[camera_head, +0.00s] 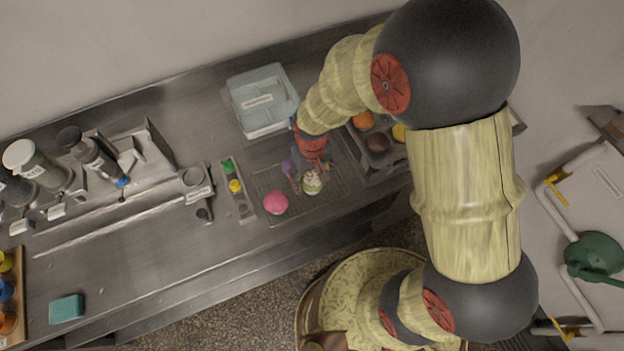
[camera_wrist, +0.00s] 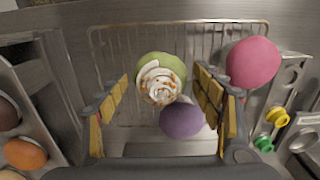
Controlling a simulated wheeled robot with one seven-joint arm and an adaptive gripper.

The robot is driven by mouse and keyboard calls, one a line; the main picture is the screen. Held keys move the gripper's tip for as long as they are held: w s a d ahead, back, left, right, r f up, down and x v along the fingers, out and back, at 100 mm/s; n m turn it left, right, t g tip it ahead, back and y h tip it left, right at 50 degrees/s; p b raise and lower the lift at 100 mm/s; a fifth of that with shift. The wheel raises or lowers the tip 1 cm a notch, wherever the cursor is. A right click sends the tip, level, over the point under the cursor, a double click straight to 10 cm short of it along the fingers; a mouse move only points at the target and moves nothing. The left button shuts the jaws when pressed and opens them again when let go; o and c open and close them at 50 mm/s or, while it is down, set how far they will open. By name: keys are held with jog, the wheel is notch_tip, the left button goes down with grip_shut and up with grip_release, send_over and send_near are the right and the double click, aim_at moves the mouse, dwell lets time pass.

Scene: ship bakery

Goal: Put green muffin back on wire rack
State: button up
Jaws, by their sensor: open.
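The green muffin (camera_wrist: 160,66), topped with a white swirl and brown bits, sits on the wire rack (camera_wrist: 118,55) in the wrist view. In the head view the green muffin (camera_head: 312,184) is on the rack (camera_head: 335,200), just beside my gripper. My gripper (camera_wrist: 160,95) is open, its yellow-padded fingers on either side of the green muffin. It also shows in the head view (camera_head: 308,172), partly hidden by my arm. A purple ball-like item (camera_wrist: 182,120) lies close to the muffin, between the fingers and nearer the palm.
A pink round item (camera_wrist: 252,62) sits at the rack's right end in the wrist view. A muffin tin (camera_head: 375,170) with several round items stands right of the rack in the head view. A lidded tub (camera_head: 262,120) is behind; a holder with green and yellow knobs (camera_head: 235,187) is left.

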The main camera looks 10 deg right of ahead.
notch_tip(320, 180, up, 10)
jog(key=shift+r+p, duration=0.15)
jog(key=shift+p, duration=0.3)
notch_tip(320, 180, up, 7)
jog(key=t, duration=0.1)
send_over(312, 178)
jog(key=d, duration=0.3)
jog(key=s+d+r+m+t, duration=0.1)
jog(key=s+d+r+t, duration=0.1)
jog(key=s+d+r, duration=0.2)
jog(key=s+d+r+m+t, duration=0.2)
jog(key=s+d+r, duration=0.3)
jog(key=s+r, duration=0.3)
notch_tip(312, 178, up, 4)
jog(key=shift+d+f+t, duration=0.15)
jog(key=shift+d+t, duration=0.05)
jog(key=shift+t, duration=0.1)
notch_tip(312, 178, down, 10)
jog(key=b, duration=1)
jog(key=shift+f, duration=0.25)
